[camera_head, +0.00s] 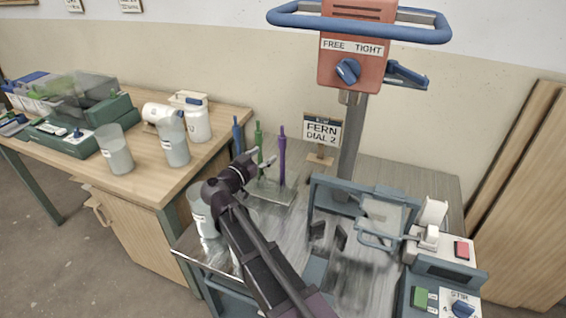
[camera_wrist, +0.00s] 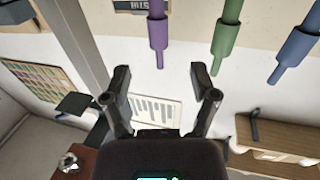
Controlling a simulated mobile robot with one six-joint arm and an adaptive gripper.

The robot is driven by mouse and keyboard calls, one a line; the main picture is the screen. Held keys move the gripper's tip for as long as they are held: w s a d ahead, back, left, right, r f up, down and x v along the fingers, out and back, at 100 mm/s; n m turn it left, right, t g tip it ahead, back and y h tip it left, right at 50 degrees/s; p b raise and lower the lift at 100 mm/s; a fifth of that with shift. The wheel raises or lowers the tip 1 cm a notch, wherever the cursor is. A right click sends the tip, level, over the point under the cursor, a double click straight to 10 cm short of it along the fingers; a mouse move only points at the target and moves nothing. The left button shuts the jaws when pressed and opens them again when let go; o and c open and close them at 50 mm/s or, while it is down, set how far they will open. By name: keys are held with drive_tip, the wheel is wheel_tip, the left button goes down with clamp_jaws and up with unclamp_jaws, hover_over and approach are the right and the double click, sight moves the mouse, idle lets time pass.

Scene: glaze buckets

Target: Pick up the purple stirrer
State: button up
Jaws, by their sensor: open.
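The purple stirrer (camera_head: 282,158) stands upright in a rack (camera_head: 272,192), at the right end of a row with the green stirrer (camera_head: 259,137) and the blue stirrer (camera_head: 237,136). My gripper (camera_head: 263,157) is open and empty, in front of the row and a little left of the purple stirrer in the head view. In the wrist view my gripper (camera_wrist: 161,82) shows its two fingers spread apart. The purple stirrer (camera_wrist: 158,35) is at the top there, roughly in line with the gap and apart from the fingers. The green stirrer (camera_wrist: 226,35) and blue stirrer (camera_wrist: 293,48) lie to its right.
A sign reading FERN DIAL 2 (camera_head: 321,131) stands behind the rack. A red mixer head (camera_head: 356,50) on a grey post rises to the right. A clear container (camera_head: 385,215) sits in the blue frame.

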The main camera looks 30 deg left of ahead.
sight(280, 144)
drive_tip(key=shift+w+d, duration=0.15)
drive_tip(key=shift+w, duration=0.7)
drive_tip(key=shift+w+d, duration=0.1)
drive_tip(key=shift+w, duration=0.75)
drive_tip(key=shift+w, duration=0.1)
drive_tip(key=shift+w+d, duration=0.25)
drive_tip(key=shift+w, duration=1)
drive_tip(key=shift+w+d, duration=0.25)
drive_tip(key=shift+w, duration=0.95)
clamp_jaws()
